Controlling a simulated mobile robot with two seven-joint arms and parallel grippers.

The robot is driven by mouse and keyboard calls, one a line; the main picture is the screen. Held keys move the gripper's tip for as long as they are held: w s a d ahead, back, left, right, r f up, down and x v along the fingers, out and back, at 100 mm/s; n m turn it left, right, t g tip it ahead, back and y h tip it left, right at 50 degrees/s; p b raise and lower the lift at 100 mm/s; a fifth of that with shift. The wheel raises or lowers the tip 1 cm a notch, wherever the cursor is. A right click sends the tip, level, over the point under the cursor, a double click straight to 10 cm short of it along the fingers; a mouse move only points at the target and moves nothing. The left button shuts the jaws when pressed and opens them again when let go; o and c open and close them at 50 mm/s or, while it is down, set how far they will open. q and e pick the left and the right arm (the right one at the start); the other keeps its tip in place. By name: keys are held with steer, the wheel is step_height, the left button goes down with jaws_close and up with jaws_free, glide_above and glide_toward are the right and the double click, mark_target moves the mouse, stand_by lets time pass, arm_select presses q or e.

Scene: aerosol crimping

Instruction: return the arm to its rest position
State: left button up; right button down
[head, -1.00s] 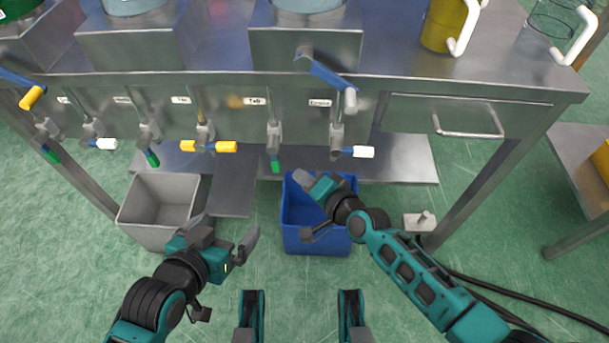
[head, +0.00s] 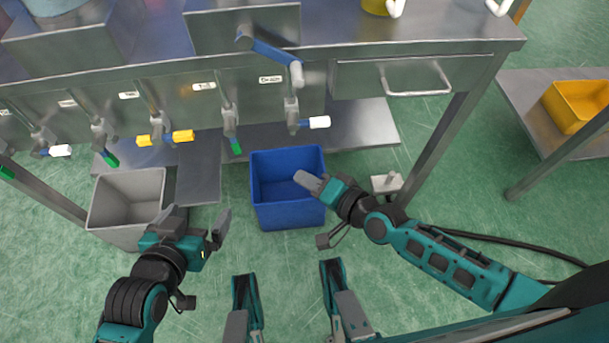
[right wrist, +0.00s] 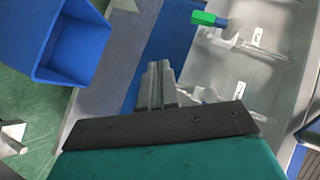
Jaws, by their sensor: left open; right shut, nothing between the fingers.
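My right arm reaches in from the lower right of the head view. Its gripper (head: 309,182) is shut and empty, in front of the right side of the blue bin (head: 287,217) in the picture; I cannot tell if it touches. In the right wrist view the shut fingers (right wrist: 157,82) hold nothing, and the blue bin (right wrist: 75,72) is at the upper left. My left gripper (head: 197,222) is open and empty, to the right of and below the grey bin (head: 112,222).
A steel workbench (head: 400,35) with a row of valves with coloured handles stands ahead. A drawer (head: 410,78) is at its right. A small metal foot piece (head: 387,184) stands on the green floor. A yellow bin (head: 575,108) sits on a side table (head: 530,130).

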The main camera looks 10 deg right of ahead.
stand_by(0.3)
steer(key=s+d+r+n+h, duration=0.5)
steer(key=s+d+n, duration=0.2)
steer(key=n, duration=0.2)
arm_select(q)
steer(key=s+a+r+y+p, duration=0.1)
steer(key=a+r+p, duration=0.2)
steer(key=r+p, duration=0.9)
steer(key=p, duration=0.6)
steer(key=shift+s+a+r, duration=0.3)
steer(key=shift+s+r, duration=0.05)
steer(key=shift+r, duration=0.05)
arm_select(e)
steer(key=s+d+r, duration=0.1)
steer(key=r, duration=0.5)
steer(key=d+r+h, duration=0.1)
steer(key=d+r, duration=0.1)
steer(key=r, duration=0.4)
steer(key=shift+s+d+r+h, duration=0.25)
steer(key=shift+s+r+h, duration=0.05)
steer(key=shift+s, duration=0.05)
